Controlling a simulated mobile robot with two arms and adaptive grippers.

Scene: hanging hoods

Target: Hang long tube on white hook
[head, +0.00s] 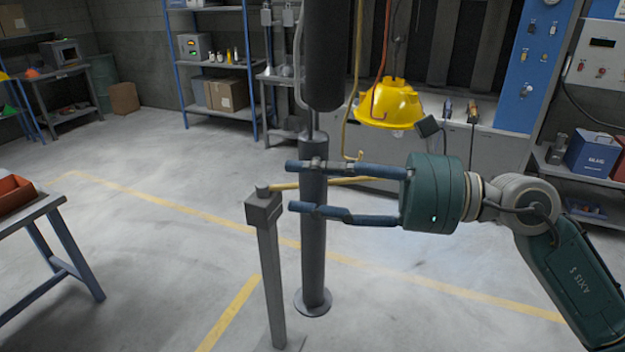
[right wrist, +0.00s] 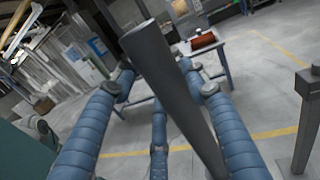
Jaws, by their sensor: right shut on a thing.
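The long dark grey tube (head: 313,235) stands upright in the head view, with a round flange at its lower end. My right gripper (head: 314,188) is shut on it, with blue fingers around its upper part. In the right wrist view the tube (right wrist: 175,85) runs slantwise between the blue fingers. A thin rod shows above the tube's top. A pale, curved white hook (head: 298,65) hangs just left of a wider dark cylinder (head: 323,50), above the tube; its lower end is close to the tube's top. Whether they touch, I cannot tell. My left gripper is out of view.
A yellow hook (head: 354,154) hangs right of the tube. A grey post (head: 270,270) with a yellow bar stands left of the tube. A table (head: 40,215) stands far left. Much floor is clear.

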